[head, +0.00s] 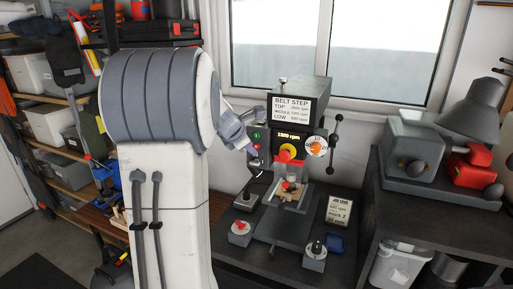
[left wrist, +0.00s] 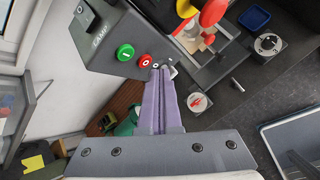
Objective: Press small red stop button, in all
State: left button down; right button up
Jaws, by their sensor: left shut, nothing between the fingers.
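The drill press (head: 297,112) stands on the bench with a lit rpm display. On its front panel, the left wrist view shows a small red button marked O (left wrist: 145,60) beside a green button marked I (left wrist: 125,52). My left gripper (head: 251,149) is at the left side of the panel. Its purple fingers (left wrist: 160,72) are shut and empty, with their tips very close to the red button, slightly to its right in the wrist view. I cannot tell whether they touch it. My right gripper is in neither view.
A grey box with a red knob (head: 239,227) and a box with a black dial (head: 315,249) stand in front of the press. A blue tray (head: 336,242) and a sign card (head: 339,209) lie to the right. A grey machine (head: 416,147) and lamp stand further right.

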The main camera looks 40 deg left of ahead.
pick_arm(q)
jog(key=shift+w, duration=0.1)
jog(key=shift+w+a+p, duration=0.1)
jog(key=shift+w+p, duration=0.2)
jog(key=shift+w, duration=0.05)
jog(key=shift+w, duration=0.3)
dwell(0.6)
jog(key=shift+s, duration=0.75)
jog(key=s+b, duration=0.1)
jog(key=s, duration=0.1)
jog(key=s+d, duration=0.1)
jog(key=s, duration=0.2)
jog(key=shift+d+b, duration=0.2)
jog(key=shift+b, duration=0.15)
